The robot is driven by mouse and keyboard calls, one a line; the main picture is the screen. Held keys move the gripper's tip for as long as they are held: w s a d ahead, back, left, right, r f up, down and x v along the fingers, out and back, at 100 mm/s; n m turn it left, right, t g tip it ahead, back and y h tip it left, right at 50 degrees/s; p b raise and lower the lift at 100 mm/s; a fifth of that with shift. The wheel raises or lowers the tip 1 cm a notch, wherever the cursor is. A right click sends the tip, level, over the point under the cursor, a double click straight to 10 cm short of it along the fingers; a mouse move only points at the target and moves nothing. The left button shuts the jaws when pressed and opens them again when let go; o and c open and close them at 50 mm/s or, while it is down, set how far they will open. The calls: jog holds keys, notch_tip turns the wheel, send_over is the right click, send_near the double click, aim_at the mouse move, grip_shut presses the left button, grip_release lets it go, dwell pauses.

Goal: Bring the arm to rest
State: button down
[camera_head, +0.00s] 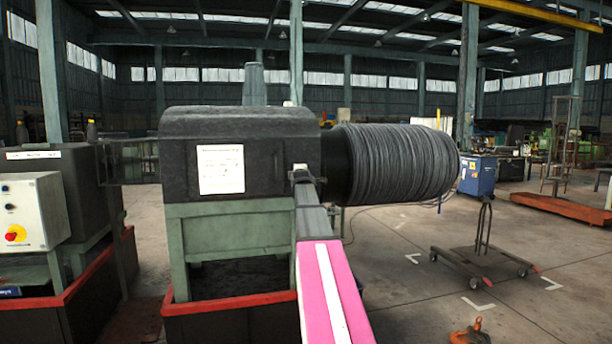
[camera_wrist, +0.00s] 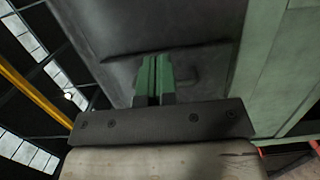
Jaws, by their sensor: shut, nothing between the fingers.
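My arm reaches forward from the bottom middle of the head view toward the front of the dark machine housing (camera_head: 240,135). The far end of the arm overlaps the housing's right part in that view; I cannot make out the fingers there. In the wrist view my gripper (camera_wrist: 153,75) shows as two green fingers side by side, shut and empty. The dark grey housing surface (camera_wrist: 105,30) fills the view behind them; I cannot tell whether the fingertips touch it. The capstan drum (camera_head: 400,165), wound with dark wire, sticks out to the right of the housing.
The housing stands on a green frame (camera_head: 235,215) in a red-edged base (camera_head: 230,300). A white control box (camera_head: 32,212) with a red and yellow button is at the left.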

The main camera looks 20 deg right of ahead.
jog(key=s+a+f+m+g+y, duration=0.15)
jog(key=s+a+f, duration=0.3)
jog(key=f, duration=0.65)
jog(key=s+a+f+m+g+y, duration=0.1)
jog(key=s+a+f+m+g, duration=0.25)
jog(key=a+f, duration=0.45)
jog(key=s+a+f+m+g+y, duration=0.1)
jog(key=s+a+f+g+y, duration=0.2)
jog(key=f, duration=1)
jog(key=s+a+f+m+g, duration=0.2)
jog(key=s+a+f+g, duration=0.1)
jog(key=s+a+f, duration=0.2)
jog(key=s+a+f+m+g, duration=0.3)
jog(key=s+a+f, duration=0.2)
jog(key=s+f, duration=0.4)
jog(key=s+a+f+m+g, duration=0.3)
jog(key=s+f, duration=0.4)
jog(key=s, duration=0.7)
jog(key=shift+s+a, duration=0.35)
jog(key=shift+a, duration=0.55)
jog(key=shift+f, duration=0.1)
